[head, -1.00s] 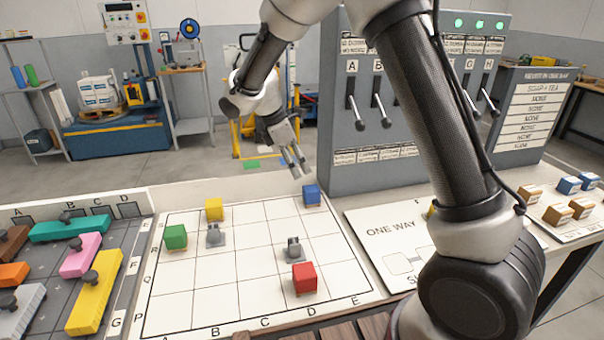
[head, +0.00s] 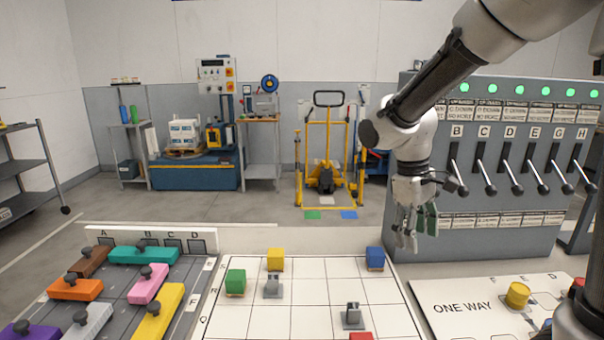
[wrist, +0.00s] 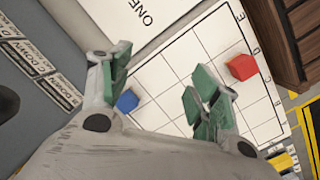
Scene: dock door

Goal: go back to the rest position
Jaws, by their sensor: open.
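My gripper (head: 418,230) is open and empty. In the head view it hangs fingers down in front of the lever panel, above and behind the far right corner of the white grid board (head: 300,297). In the wrist view its two green-padded fingers (wrist: 168,92) are spread apart, with the board below them. The blue cube (head: 375,258) stands at the board's far right corner and shows between the fingers in the wrist view (wrist: 127,101). The red cube (wrist: 241,67) is farther off; only its top edge shows in the head view.
The lever panel (head: 500,150) stands right behind my gripper. A yellow cube (head: 275,259), a green cube (head: 235,281) and two grey pieces (head: 272,286) are on the board. Left is a tray of coloured blocks (head: 150,250); right is the ONE WAY board (head: 462,308).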

